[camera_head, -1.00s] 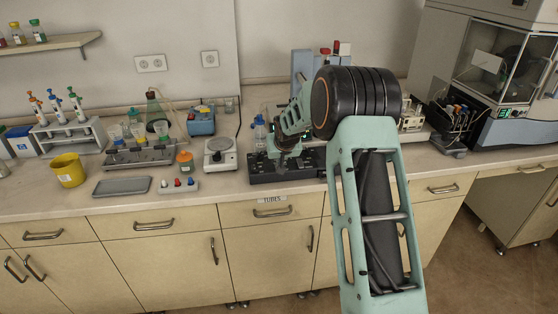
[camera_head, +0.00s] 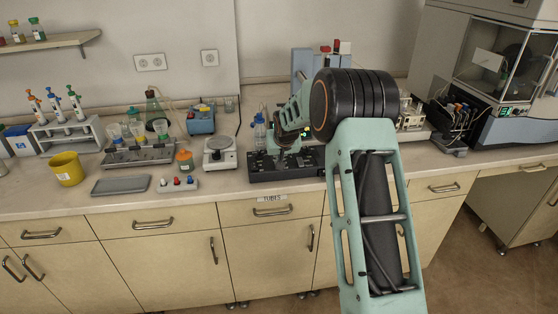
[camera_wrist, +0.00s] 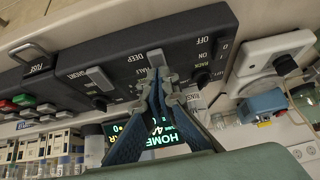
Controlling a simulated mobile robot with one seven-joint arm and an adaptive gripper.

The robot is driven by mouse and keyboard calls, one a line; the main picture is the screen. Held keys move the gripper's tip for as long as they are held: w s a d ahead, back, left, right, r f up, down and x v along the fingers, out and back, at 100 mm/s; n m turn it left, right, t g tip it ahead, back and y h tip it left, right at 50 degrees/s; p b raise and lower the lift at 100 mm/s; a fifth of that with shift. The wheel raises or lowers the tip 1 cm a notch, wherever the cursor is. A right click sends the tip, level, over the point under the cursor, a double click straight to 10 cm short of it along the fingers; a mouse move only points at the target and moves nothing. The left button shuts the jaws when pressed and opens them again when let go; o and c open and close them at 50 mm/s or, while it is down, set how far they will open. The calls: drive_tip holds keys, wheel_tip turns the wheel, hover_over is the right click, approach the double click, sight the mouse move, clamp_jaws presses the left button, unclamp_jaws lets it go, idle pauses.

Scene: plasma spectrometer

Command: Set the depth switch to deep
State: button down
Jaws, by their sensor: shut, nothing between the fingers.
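The black control panel (camera_wrist: 60,80) fills the upper part of the wrist view, and its box (camera_head: 285,170) sits on the bench under my arm in the head view. The depth switch, a small grey lever (camera_wrist: 155,57), is beside the DEEP lettering and partly hidden by my fingers. My gripper (camera_wrist: 162,85) is shut and empty, its tips right at the lever's lower end in the picture. I cannot tell whether they touch it, or which position the switch is in.
Another grey switch (camera_wrist: 100,78) and several round knobs sit close by on the panel. A lit display (camera_wrist: 155,135) shows behind my fingers.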

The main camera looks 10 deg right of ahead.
drive_tip(key=r, duration=0.1)
drive_tip(key=r+p, duration=0.1)
drive_tip(key=r, duration=0.1)
drive_tip(key=r+p, duration=0.1)
drive_tip(key=shift+s+r, duration=0.25)
drive_tip(key=shift+r, duration=0.1)
drive_tip(key=s+r+b, duration=0.2)
drive_tip(key=s+r, duration=0.3)
drive_tip(key=s, duration=0.3)
drive_tip(key=shift+s, duration=0.15)
drive_tip(key=shift+r, duration=0.1)
